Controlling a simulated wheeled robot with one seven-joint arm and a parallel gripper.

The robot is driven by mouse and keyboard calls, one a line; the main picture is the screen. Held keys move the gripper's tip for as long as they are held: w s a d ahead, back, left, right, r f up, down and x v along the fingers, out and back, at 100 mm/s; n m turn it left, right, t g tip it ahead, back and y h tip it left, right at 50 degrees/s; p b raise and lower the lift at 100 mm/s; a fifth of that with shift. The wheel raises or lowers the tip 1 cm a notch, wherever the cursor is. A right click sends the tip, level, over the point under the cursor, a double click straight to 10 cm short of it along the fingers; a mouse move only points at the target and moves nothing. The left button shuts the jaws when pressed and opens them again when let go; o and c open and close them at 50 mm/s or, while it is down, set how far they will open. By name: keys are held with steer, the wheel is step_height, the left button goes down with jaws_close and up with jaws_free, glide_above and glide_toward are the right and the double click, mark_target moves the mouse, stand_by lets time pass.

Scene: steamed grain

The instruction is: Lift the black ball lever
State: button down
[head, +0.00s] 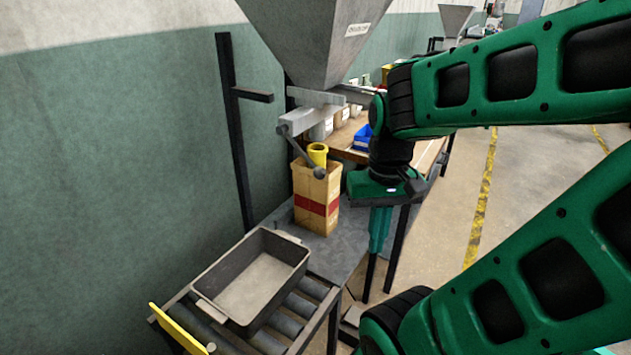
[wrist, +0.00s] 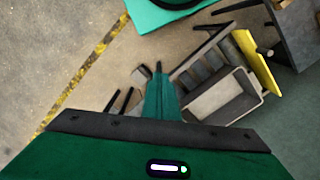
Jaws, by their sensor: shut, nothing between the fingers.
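The black ball lever (head: 319,172) hangs from the hopper's outlet in the head view. Its dark rod slopes down to the right and ends in a ball in front of the yellow funnel. My gripper (head: 371,275) points down, to the right of the lever and apart from it, with its tips lower than the ball. In the wrist view my gripper (wrist: 158,68) shows its narrow fingers together, with nothing between them. The lever does not show in the wrist view.
The grey hopper (head: 315,35) stands above a tan box (head: 316,190) with a yellow funnel (head: 317,153). A grey tray (head: 210,298) lies on a roller conveyor (head: 285,322), front left; it also shows in the wrist view (wrist: 240,104). A dark post (head: 236,140) stands left. Open floor lies right.

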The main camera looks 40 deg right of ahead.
steer(key=w+d+f+n+g+h, duration=0.2)
steer(key=w+f+n+h, duration=0.25)
steer(key=w, duration=0.35)
steer(key=w+d+f+n+g+h, duration=0.2)
steer(key=w+f+n+g+h, duration=0.1)
steer(key=w+f+h, duration=0.3)
steer(key=w+a+r+n+t+h, duration=0.4)
steer(key=w+a+n+t+h, duration=0.4)
steer(key=w+a, duration=0.4)
steer(key=w+h, duration=0.1)
steer(key=w, duration=0.2)
steer(key=shift+r+n, duration=0.1)
steer(key=shift+n, duration=0.15)
